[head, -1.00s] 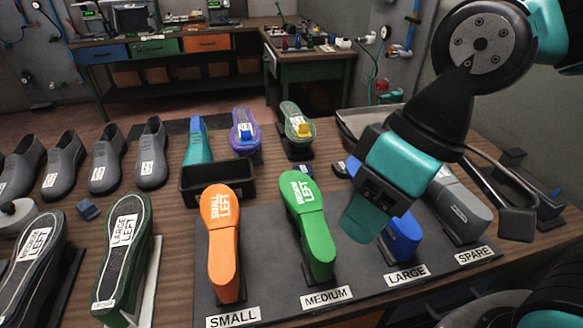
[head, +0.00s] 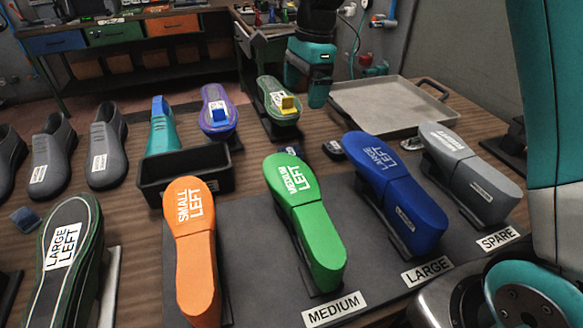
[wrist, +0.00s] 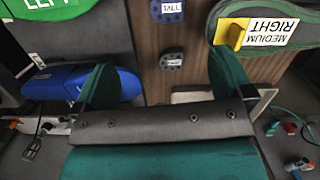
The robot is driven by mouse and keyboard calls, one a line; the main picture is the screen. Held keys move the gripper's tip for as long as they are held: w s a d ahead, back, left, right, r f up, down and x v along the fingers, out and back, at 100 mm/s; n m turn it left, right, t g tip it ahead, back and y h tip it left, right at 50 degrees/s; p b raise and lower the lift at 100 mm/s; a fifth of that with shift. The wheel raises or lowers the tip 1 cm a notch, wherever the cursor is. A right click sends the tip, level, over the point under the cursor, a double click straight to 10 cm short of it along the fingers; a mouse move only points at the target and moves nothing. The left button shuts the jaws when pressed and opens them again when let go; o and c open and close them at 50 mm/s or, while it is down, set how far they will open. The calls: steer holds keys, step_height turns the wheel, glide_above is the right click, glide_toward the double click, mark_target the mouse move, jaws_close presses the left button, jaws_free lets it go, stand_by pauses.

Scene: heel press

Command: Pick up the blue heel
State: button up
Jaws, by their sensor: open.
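A small dark blue heel-shaped piece with a white label (head: 290,152) lies on the table behind the green last; it also shows at the top of the wrist view (wrist: 167,12). A darker, similar piece (head: 333,149) lies to its right, and in the wrist view (wrist: 172,60) it sits between my open fingers in the picture. I cannot read the labels. My gripper (head: 318,98) points down above the table, apart from both pieces and empty. Its two teal fingers are spread in the wrist view (wrist: 162,80).
A blue LARGE LEFT last (head: 395,190), a green last (head: 305,220), an orange last (head: 195,245) and a grey spare (head: 470,170) stand in front. A green sole with a yellow block (head: 278,105) and a grey tray (head: 390,105) flank my gripper. A black bin (head: 185,185) is left.

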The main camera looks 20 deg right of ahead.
steer(key=w+f+m, duration=0.1)
steer(key=f, duration=0.1)
steer(key=p, duration=0.1)
glide_toward(296, 153)
steer(key=f, duration=0.1)
steer(key=a+f, duration=0.1)
steer(key=f, duration=0.3)
steer(key=shift+w+a, duration=0.1)
steer(key=shift+a, duration=0.2)
steer(key=shift+a+f+p, duration=0.15)
steer(key=shift+f+p, duration=0.1)
steer(key=shift+f, duration=0.65)
steer(key=shift+a+f+p, duration=0.15)
steer(key=shift+f+p, duration=0.15)
steer(key=shift+f, duration=0.6)
steer(key=shift+a+f+p, duration=0.2)
steer(key=shift+f+p, duration=0.05)
steer(key=shift+f, duration=0.65)
steer(key=shift+c, duration=0.4)
steer(key=shift+w, duration=0.1)
steer(key=c, duration=1)
